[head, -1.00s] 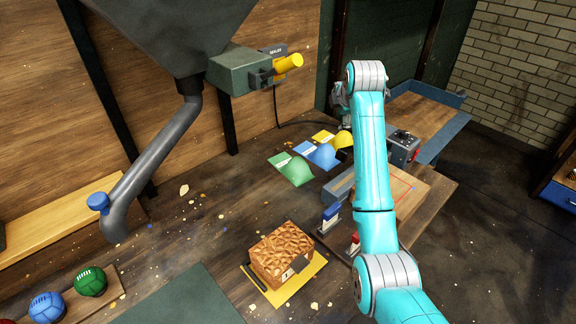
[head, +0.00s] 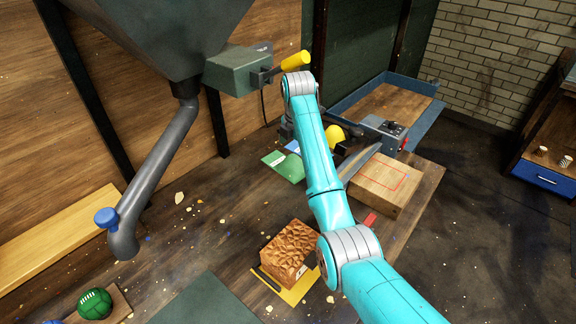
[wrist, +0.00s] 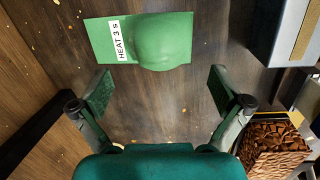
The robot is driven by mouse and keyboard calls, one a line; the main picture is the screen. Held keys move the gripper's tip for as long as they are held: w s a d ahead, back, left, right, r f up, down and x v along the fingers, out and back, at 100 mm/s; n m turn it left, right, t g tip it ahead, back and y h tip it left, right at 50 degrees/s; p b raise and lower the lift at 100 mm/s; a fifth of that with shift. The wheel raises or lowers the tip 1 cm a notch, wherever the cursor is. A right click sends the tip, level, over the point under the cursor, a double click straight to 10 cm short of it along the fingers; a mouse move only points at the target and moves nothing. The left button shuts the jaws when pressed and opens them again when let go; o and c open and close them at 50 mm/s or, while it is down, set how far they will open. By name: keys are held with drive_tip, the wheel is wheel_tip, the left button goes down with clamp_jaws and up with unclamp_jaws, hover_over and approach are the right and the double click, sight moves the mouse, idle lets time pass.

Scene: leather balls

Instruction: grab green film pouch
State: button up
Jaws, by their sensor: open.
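The green film pouch (wrist: 160,40) lies flat on the dark wood bench, with a bulging middle and a white label reading "HEAT 3 s". In the head view the pouch (head: 284,166) is partly hidden behind my arm. My gripper (wrist: 160,82) is open and empty in the wrist view, its two fingers spread apart. The pouch lies beyond the fingertips and is not between them.
A sealing machine (head: 383,132) and wooden block (head: 384,188) stand to the right. A brown textured box (head: 290,250) sits nearer. A grey chute (head: 150,165) hangs at left.

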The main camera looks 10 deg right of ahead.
sight(293, 164)
drive_tip(key=shift+w+f, duration=0.2)
drive_tip(key=shift+f, duration=1.05)
drive_tip(key=shift+w+f, duration=0.25)
drive_tip(key=shift+f, duration=0.95)
drive_tip(key=shift+w+f, duration=0.2)
drive_tip(key=shift+f, duration=1.05)
drive_tip(key=c, duration=1.4)
drive_tip(key=shift+r, duration=0.1)
